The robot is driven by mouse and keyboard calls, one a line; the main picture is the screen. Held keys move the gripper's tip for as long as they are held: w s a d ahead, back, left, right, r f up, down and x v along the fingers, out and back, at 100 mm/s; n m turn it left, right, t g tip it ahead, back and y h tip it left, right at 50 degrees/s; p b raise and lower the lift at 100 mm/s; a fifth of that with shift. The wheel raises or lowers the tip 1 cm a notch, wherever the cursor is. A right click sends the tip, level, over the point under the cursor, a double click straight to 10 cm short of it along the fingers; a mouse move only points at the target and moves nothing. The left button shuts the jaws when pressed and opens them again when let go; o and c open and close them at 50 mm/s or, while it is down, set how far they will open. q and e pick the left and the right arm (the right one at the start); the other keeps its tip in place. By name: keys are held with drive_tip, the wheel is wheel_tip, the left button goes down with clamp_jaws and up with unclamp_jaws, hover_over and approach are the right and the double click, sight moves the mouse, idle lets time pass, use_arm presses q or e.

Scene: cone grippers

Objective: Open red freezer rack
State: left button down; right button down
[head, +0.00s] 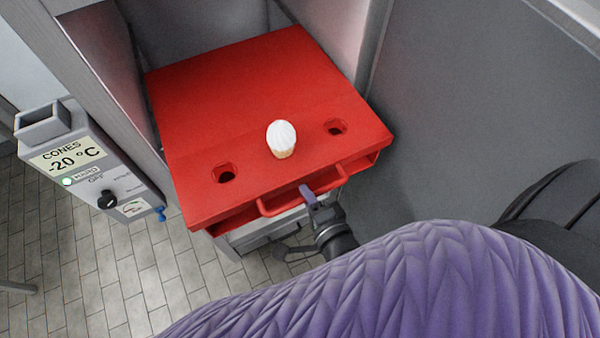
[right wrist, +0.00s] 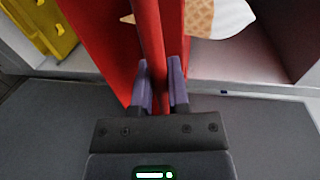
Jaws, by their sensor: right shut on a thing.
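The red freezer rack (head: 240,95) stands out of the grey cabinet in the head view, with its flat top and front showing. Its red bar handle (head: 276,207) runs along the front edge. My right gripper (head: 307,192) is at the middle of this handle. In the right wrist view the purple fingers of my right gripper (right wrist: 160,88) are on either side of the red handle bar (right wrist: 151,45) and shut on it. My left gripper is not in view.
A white-topped cone (head: 282,139) stands on the rack's top between two holes (head: 224,173). A control box (head: 90,160) reading "CONES -20 °C" is at the left. A grey wall (head: 480,110) stands at the right. Tiled floor (head: 90,270) is clear at lower left.

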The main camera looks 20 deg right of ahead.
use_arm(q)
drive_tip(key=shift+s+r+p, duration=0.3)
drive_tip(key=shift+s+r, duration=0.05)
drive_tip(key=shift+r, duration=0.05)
use_arm(e)
drive_tip(key=shift+f+v, duration=0.25)
drive_tip(key=shift+v, duration=0.9)
drive_tip(key=shift+f+v, duration=0.25)
drive_tip(key=shift+v, duration=0.9)
drive_tip(key=shift+s, duration=0.1)
drive_tip(key=c, duration=0.6)
unclamp_jaws()
drive_tip(key=shift+c, duration=0.2)
drive_tip(key=shift+s, duration=0.1)
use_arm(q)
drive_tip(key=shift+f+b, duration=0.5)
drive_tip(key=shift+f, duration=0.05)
use_arm(e)
drive_tip(key=v, duration=0.9)
drive_tip(key=shift+s, duration=0.35)
